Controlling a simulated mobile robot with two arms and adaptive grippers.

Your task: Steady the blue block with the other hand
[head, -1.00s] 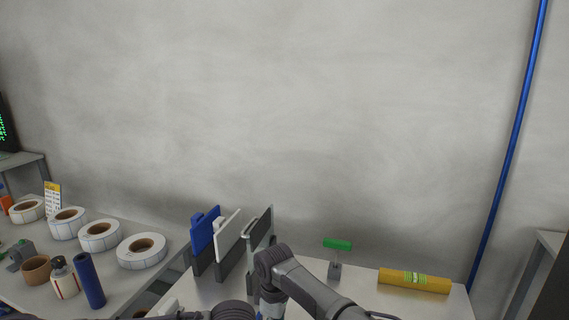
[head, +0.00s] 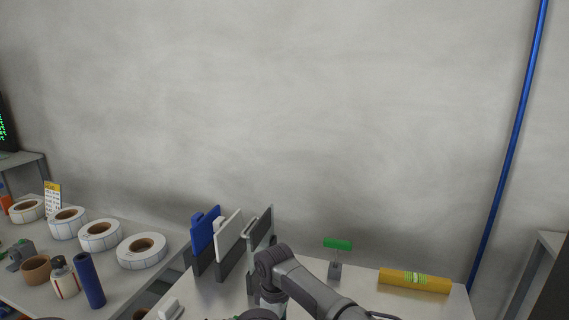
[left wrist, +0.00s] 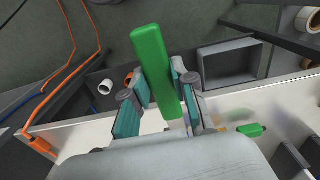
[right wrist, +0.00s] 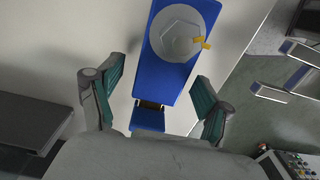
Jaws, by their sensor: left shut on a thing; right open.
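The blue block (right wrist: 158,86) shows in the right wrist view as a long blue body with a grey round disc and yellow tabs on its face; a smaller blue part (right wrist: 147,119) sits below it. My right gripper (right wrist: 157,78) is open, with one finger on each side of the block and visible gaps to both. My left gripper (left wrist: 162,92) is shut on a green bar (left wrist: 156,62), which sticks out beyond its fingers. The blue block cannot be made out for certain in the head view, where both grippers are hidden or out of frame.
Blue, white and grey upright plates (head: 232,240) stand at the table's back left. A dark tray (right wrist: 30,122) is left of my right gripper.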

